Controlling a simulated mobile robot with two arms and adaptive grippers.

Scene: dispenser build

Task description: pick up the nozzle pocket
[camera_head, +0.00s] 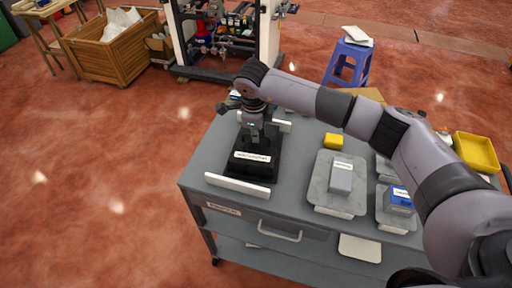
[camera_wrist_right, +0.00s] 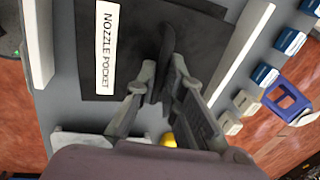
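The nozzle pocket (camera_head: 263,171) is a black, square-based piece with a white label. It sits on the grey cart top near its left end. In the right wrist view its flat black base and the "NOZZLE POCKET" label (camera_wrist_right: 106,46) show clearly. My right gripper (camera_head: 256,130) points down over the rear part of the pocket. In the wrist view its two fingers (camera_wrist_right: 164,75) stand either side of a dark upright part of the pocket. Whether they touch it is unclear. My left gripper is not in view.
White bars (camera_head: 237,184) lie in front of and behind the pocket. A grey tray with a grey block (camera_head: 341,178), a yellow block (camera_head: 333,141), a blue-topped block (camera_head: 400,196) and a yellow bin (camera_head: 477,151) stand to the right. My right arm passes over the cart's right side.

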